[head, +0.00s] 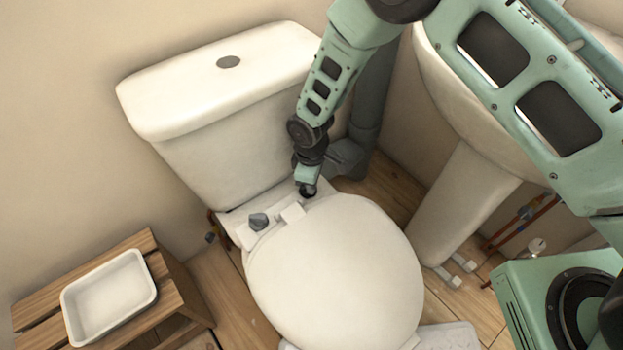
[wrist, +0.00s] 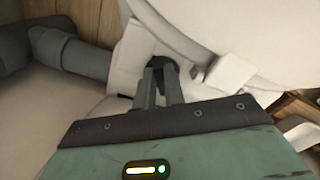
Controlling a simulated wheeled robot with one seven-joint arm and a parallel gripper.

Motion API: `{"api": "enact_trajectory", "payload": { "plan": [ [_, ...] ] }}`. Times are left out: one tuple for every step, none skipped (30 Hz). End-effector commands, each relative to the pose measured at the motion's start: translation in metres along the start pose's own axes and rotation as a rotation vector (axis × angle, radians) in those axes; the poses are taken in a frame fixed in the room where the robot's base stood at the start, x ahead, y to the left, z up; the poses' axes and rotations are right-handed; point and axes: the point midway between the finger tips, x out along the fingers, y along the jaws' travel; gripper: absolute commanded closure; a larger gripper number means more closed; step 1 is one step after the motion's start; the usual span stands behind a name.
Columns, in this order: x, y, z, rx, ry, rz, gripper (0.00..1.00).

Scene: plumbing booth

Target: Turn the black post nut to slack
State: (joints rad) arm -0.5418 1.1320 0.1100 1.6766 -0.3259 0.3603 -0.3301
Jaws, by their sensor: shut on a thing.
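The black post nut (head: 308,191) is at the back right of the toilet, behind the closed white seat lid (head: 335,270). It is a small dark piece, mostly hidden by my gripper (head: 306,182). In the wrist view, my gripper (wrist: 162,75) has its two grey fingers around the dark nut (wrist: 163,62), shut on it. The fingers cover much of the nut, so its turn angle cannot be told. A grey post nut (head: 258,221) sits at the back left of the seat, apart from my gripper.
The white cistern (head: 230,125) rises close behind the nut. A grey waste pipe (head: 368,115) and the basin pedestal (head: 462,205) stand to the right. A wooden stool (head: 172,287) with a white tray (head: 148,290) is at the left. A white hinge block (head: 292,212) lies between the nuts.

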Motion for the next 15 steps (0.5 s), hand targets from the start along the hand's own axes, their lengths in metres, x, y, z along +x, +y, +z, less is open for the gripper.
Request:
{"api": "enact_trajectory", "payload": {
  "plan": [
    [-0.0014, 0.0006, 0.0001, -0.026, 0.000, -0.001, 1.00],
    [-0.0013, 0.0009, 0.0001, -0.044, 0.001, 0.000, 1.00],
    [-0.0013, 0.0012, 0.0000, -0.063, 0.001, 0.000, 1.00],
    [-0.0013, 0.0014, -0.0001, -0.077, 0.001, 0.000, 1.00],
    [-0.0012, 0.0015, -0.0001, -0.090, 0.001, 0.000, 1.00],
    [-0.0010, 0.0017, 0.0000, -0.106, 0.001, 0.001, 1.00],
    [-0.0010, 0.0019, 0.0000, -0.116, 0.001, 0.001, 1.00],
    [-0.0008, 0.0020, 0.0000, -0.125, 0.000, 0.001, 1.00],
    [-0.0005, 0.0020, 0.0000, -0.133, 0.000, 0.001, 1.00],
    [-0.0004, 0.0020, 0.0000, -0.137, 0.000, 0.001, 1.00],
    [-0.0002, 0.0020, 0.0000, -0.139, 0.000, 0.001, 1.00],
    [-0.0001, 0.0020, 0.0000, -0.141, 0.000, 0.001, 1.00],
    [-0.0001, 0.0020, 0.0000, -0.143, 0.000, 0.001, 1.00],
    [0.0000, 0.0020, 0.0000, -0.143, 0.000, 0.001, 1.00],
    [0.0001, 0.0020, 0.0001, -0.143, 0.000, 0.001, 1.00]
  ]
}}
